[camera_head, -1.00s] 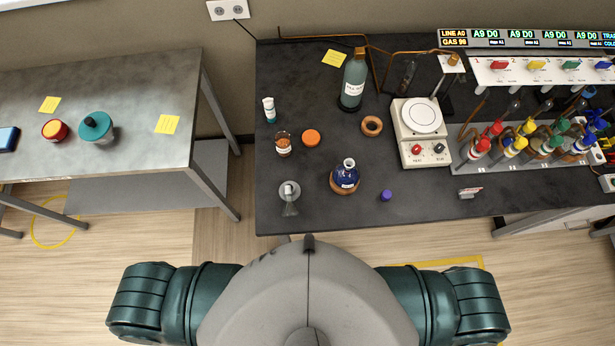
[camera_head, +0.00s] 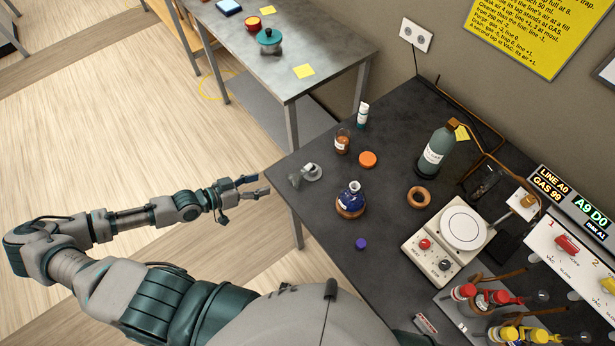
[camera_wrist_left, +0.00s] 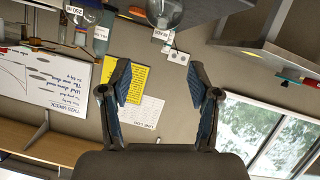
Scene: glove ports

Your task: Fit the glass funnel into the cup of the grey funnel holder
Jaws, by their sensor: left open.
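The glass funnel (camera_head: 295,180) is a small clear shape at the black bench's near left edge, beside the grey funnel holder (camera_head: 312,173). They overlap in the head view, so I cannot tell whether they touch. My left gripper (camera_head: 261,186) is open and empty, just left of the bench edge and pointing toward the funnel. Its two spread fingers (camera_wrist_left: 160,80) also show in the left wrist view with nothing between them. A rounded glassy shape at that view's top edge is cut off, and I cannot tell what it is. My right gripper is out of view.
A blue flask (camera_head: 350,198) on a cork ring, a brown jar (camera_head: 342,143), an orange cap (camera_head: 368,159) and a purple cap (camera_head: 361,244) stand nearby. A hotplate (camera_head: 447,240) and a tall bottle (camera_head: 437,148) are farther right. A steel table (camera_head: 315,55) stands behind.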

